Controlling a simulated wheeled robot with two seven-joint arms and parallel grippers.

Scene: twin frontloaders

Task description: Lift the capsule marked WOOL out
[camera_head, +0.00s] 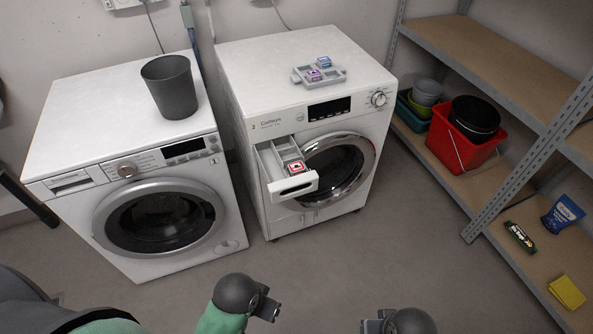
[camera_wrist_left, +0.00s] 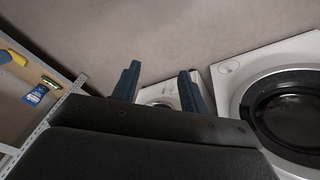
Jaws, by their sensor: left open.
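A capsule with a red-edged label (camera_head: 296,167) sits in the open detergent drawer (camera_head: 297,190) of the right washer. A purple capsule (camera_head: 313,75) and a blue capsule (camera_head: 324,62) sit in a grey tray (camera_head: 334,77) on top of that washer. I cannot read any label as WOOL at this size. My left gripper (camera_head: 268,305) is low at the front, well short of the drawer; the left wrist view shows its fingers (camera_wrist_left: 160,85) apart with nothing between them. My right gripper (camera_head: 371,325) is at the bottom edge, partly cut off.
The left washer (camera_head: 80,125) has a dark bin (camera_head: 170,87) on top and its drawer shut. Shelves (camera_head: 485,55) at the right hold a red bucket (camera_head: 452,145), a blue pouch (camera_head: 562,214) and a yellow cloth (camera_head: 567,291). The floor (camera_head: 330,260) before the washers is clear.

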